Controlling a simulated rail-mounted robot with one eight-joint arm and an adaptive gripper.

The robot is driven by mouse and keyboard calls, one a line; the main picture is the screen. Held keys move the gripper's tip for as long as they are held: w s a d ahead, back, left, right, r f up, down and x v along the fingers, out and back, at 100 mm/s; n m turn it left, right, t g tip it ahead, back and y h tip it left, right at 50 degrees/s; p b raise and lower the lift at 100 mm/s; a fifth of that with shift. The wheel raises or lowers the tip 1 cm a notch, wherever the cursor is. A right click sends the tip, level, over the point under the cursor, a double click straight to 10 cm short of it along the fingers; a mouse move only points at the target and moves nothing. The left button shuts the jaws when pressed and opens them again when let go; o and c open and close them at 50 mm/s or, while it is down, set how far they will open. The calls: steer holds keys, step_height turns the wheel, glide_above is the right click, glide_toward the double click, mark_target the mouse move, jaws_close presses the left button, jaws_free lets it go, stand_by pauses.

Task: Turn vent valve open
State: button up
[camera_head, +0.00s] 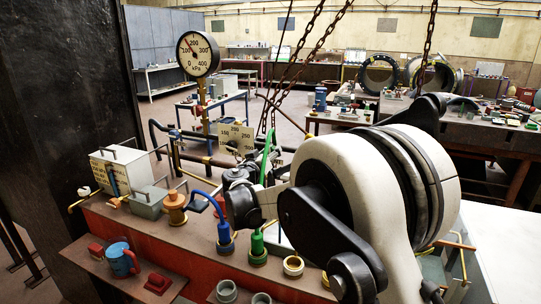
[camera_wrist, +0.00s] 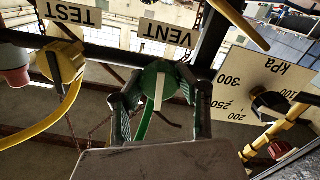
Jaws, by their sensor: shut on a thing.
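In the wrist view, which is upside down, the vent valve has a round green knob (camera_wrist: 153,76) with a pale pointer bar across it. The white VENT label (camera_wrist: 167,33) is beside it. My gripper (camera_wrist: 156,88) has its two dark fingers on either side of the green knob, closed on it. A green curved tube (camera_wrist: 146,124) runs from the knob between the fingers. In the head view my gripper (camera_head: 240,182) reaches to the fittings behind the bench; the knob is hard to make out there. A green tube (camera_head: 266,156) rises beside the gripper.
A yellow knob (camera_wrist: 63,62) with a TEST label (camera_wrist: 68,12) sits left of the vent valve. A kPa dial plate (camera_wrist: 251,88) is at right. In the head view a round gauge (camera_head: 198,54) stands behind the bench. Chains (camera_head: 292,60) hang near my arm.

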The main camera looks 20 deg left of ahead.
steer(key=n+b, duration=0.2)
steer(key=n, duration=0.1)
steer(key=shift+f, duration=0.2)
steer(key=n+b, duration=0.2)
steer(key=n, duration=0.3)
steer(key=n+b, duration=0.2)
steer(key=n, duration=0.2)
steer(key=shift+n+b, duration=0.55)
steer(key=shift+n, duration=1.65)
steer(key=o, duration=1.2)
steer(key=shift+a, duration=0.1)
steer(key=s, duration=1.2)
steer(key=shift+a, duration=0.2)
steer(key=shift+r, duration=0.1)
